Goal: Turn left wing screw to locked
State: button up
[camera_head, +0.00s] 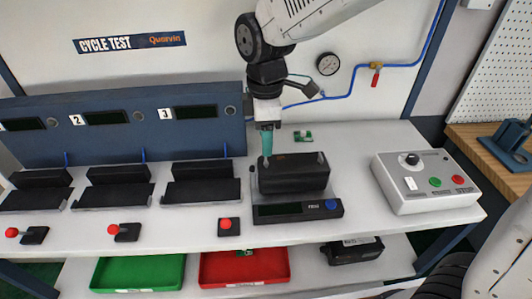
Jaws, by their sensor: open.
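A black boxy unit (300,178) sits in a dark fixture with a small display and a blue button (331,204) on the bench. My gripper (266,158) points down with teal fingers at the left part of the unit's top. The fingers are seen edge-on, so the gap between them does not show. I see nothing held in them. A small grey upright part (253,179) stands at the unit's left side. I cannot tell whether it is the left wing screw, and its turned position is too small to read.
A grey control box (425,182) with a knob and buttons stands to the right. Several black fixtures line the left, with red-knobbed levers (125,231) in front. Green (140,272) and red (244,267) trays sit on the lower shelf.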

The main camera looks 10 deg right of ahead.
aim_at(266, 159)
notch_tip(266, 159, down, 6)
jog(key=shift+r, duration=0.15)
jog(key=c, duration=1)
